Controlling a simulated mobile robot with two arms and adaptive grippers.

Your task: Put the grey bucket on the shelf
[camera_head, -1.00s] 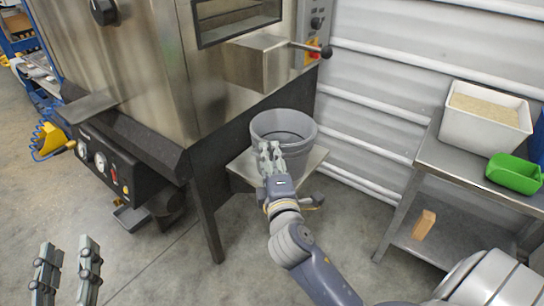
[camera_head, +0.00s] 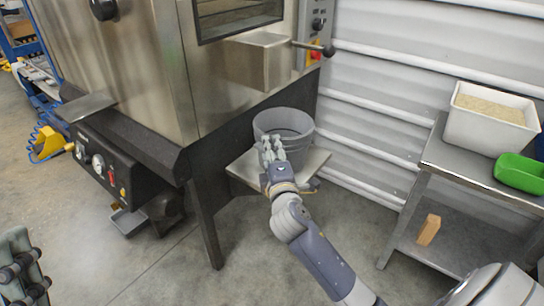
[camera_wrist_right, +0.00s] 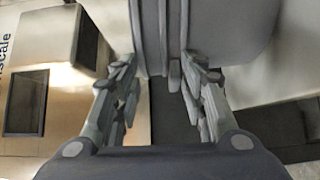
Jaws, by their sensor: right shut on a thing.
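The grey bucket (camera_head: 298,142) is upright at a small metal shelf (camera_head: 312,168) on the front of the steel machine. I cannot tell whether its base touches the shelf or is just above it. My right gripper (camera_head: 270,150) is shut on the near side of the bucket. In the right wrist view, the fingers (camera_wrist_right: 162,95) stand on either side of a grey ridged part of the bucket (camera_wrist_right: 230,30). My left gripper (camera_head: 22,268) is cut off at the lower left corner, away from the bucket; only part of it shows.
A steel machine (camera_head: 150,70) with a dark leg and a handle stands behind the shelf. The floor between is clear.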

